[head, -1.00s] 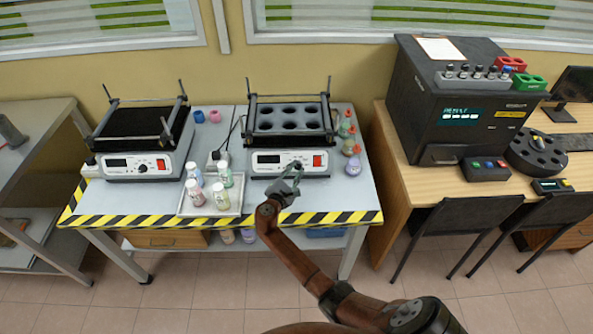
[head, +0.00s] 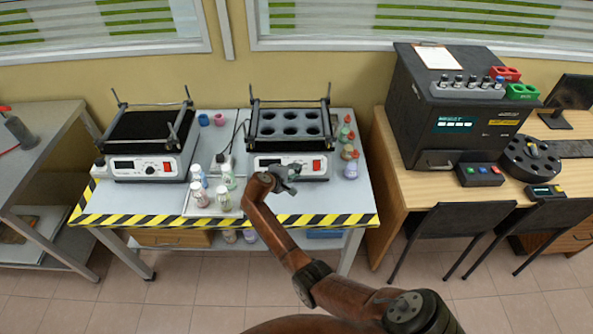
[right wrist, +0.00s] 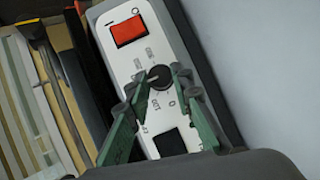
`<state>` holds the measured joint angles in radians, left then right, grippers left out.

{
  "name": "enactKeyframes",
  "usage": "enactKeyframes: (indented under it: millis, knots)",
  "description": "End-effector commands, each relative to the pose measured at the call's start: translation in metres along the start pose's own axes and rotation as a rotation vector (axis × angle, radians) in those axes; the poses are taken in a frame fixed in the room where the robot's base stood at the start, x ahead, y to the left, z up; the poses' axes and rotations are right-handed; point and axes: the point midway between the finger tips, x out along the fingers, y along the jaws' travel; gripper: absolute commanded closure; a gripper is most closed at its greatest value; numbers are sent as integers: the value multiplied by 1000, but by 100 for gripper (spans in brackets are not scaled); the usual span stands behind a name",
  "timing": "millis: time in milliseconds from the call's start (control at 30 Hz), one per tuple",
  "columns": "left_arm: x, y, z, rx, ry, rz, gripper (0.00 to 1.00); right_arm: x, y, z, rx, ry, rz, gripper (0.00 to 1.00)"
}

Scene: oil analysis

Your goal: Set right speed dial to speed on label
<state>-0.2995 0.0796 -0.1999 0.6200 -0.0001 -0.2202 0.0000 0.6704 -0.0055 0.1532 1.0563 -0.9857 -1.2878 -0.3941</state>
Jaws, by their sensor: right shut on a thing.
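The right shaker (head: 262,174) stands at the back right of the bench, with a display, a dial and a red switch (head: 316,166) on its white front panel. In the right wrist view its black speed dial (right wrist: 158,77) has printed marks around it, too blurred to read surely. My right gripper (head: 288,174) is at this panel. The right wrist view shows its green fingers (right wrist: 156,82) on either side of the dial, shut on it. In the head view the gripper partly hides the dial. No readable speed label shows. My left gripper is not in view.
A second shaker (head: 145,167) stands to the left. A tray (head: 206,211) with several bottles sits at the bench front, left of my right arm. Several flasks (head: 351,169) stand right of the right shaker. A large dark machine (head: 425,105) is on the wooden desk.

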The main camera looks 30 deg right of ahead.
Motion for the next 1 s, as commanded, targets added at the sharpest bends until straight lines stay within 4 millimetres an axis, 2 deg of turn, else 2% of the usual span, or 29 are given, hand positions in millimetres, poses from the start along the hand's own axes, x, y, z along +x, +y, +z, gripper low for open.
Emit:
enactKeyframes:
  millis: [33, 600, 1000]
  knots:
    - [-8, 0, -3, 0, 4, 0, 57, -2, 4, 1, 40, 2, -24, 100]
    - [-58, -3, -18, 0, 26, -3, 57, -1, 9, 4, 505, 39, -279, 100]
    - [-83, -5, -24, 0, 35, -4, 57, 1, 8, 6, 728, 56, -401, 100]
